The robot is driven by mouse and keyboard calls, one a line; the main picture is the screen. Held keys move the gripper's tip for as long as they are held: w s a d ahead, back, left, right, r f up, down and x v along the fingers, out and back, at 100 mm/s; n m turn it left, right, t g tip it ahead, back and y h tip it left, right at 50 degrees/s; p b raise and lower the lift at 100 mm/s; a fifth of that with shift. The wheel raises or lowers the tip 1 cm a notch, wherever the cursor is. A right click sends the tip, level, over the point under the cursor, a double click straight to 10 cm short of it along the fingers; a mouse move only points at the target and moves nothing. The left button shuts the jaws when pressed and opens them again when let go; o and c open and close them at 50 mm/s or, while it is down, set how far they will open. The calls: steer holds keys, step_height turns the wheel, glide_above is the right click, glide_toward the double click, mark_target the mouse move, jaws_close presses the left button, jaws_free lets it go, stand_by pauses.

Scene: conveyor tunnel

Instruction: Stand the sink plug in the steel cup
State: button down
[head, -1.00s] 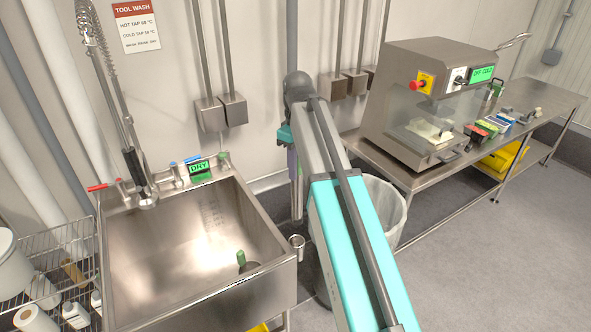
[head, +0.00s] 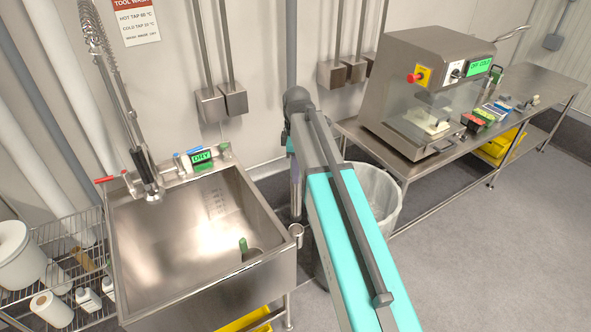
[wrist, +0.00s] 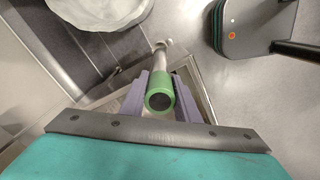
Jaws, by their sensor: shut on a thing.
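The sink plug (head: 296,197) appears as an upright steel tube at the right side of the sink. In the wrist view it has a hollow green end (wrist: 160,98) facing the camera, with the steel tube running away beyond it. My gripper (wrist: 160,104) is shut on the green end, its purple fingers on either side. The steel cup (head: 296,231) is a small round cup on the sink's right front rim. The plug's lower end shows just above or at the cup; I cannot tell whether it has entered.
A green-topped piece (head: 243,245) stands in the basin of the steel sink (head: 150,240), near its right corner. A lined waste bin (head: 385,195) stands right of my arm. A bench (head: 430,160) with a machine (head: 425,85) lies further right. Open floor is at the lower right.

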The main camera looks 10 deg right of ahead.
steer(key=shift+f, duration=0.15)
steer(key=b, duration=0.4)
glide_above(296, 203)
steer(key=w, duration=0.2)
steer(key=shift+f, duration=2.7)
steer(key=shift+s+d, duration=0.15)
steer(key=shift+d, duration=0.15)
steer(key=shift+f, duration=0.3)
steer(key=shift+f+b, duration=1.6)
steer(key=shift+f, duration=3)
steer(key=c, duration=1.3)
jaws_free()
steer(key=shift+r, duration=0.1)
steer(key=shift+r+b, duration=1.5)
steer(key=shift+r, duration=5.35)
